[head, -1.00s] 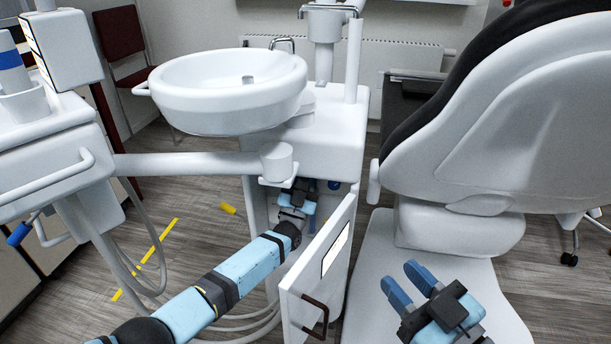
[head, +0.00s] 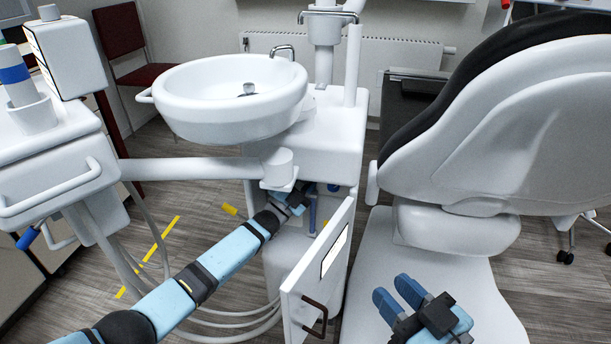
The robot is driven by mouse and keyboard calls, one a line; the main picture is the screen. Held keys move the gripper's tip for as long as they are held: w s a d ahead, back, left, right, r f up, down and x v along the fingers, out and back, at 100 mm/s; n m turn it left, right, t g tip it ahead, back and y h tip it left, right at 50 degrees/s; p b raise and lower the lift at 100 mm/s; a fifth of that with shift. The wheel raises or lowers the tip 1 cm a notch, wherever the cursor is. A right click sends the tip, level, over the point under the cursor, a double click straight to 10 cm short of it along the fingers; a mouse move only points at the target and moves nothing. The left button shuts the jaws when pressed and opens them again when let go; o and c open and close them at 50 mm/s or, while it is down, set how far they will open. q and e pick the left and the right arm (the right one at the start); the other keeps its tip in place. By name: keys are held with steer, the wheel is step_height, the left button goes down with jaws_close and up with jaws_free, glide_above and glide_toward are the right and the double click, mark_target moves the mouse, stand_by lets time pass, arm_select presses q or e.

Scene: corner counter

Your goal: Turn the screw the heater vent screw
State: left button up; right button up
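My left arm reaches from the lower left into the open cabinet of the white dental unit (head: 327,150). My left gripper (head: 303,194) is inside the upper part of the opening, below the white swing arm. Its fingertips are mostly hidden, so I cannot tell whether they are open or touching anything. I cannot make out the heater vent screw; the cabinet inside is largely covered by my arm and shadow. My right gripper (head: 398,300) is over the white chair seat at the lower right, its two blue fingers apart and nothing between them.
The cabinet door (head: 318,272) stands open to the right of my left arm. A white basin (head: 230,105) and the swing arm (head: 195,168) are above it. Hoses (head: 230,325) hang at lower left. The dental chair (head: 470,245) fills the right side. A radiator (head: 385,58) is on the back wall.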

arm_select(q)
steer(key=shift+m, duration=0.3)
arm_select(e)
steer(key=shift+s+f, duration=0.15)
steer(key=shift+f, duration=0.1)
arm_select(q)
steer(key=o, duration=0.9)
steer(key=shift+r, duration=0.1)
arm_select(e)
steer(key=shift+r, duration=0.2)
steer(key=shift+w+r, duration=0.1)
steer(key=shift+w, duration=0.1)
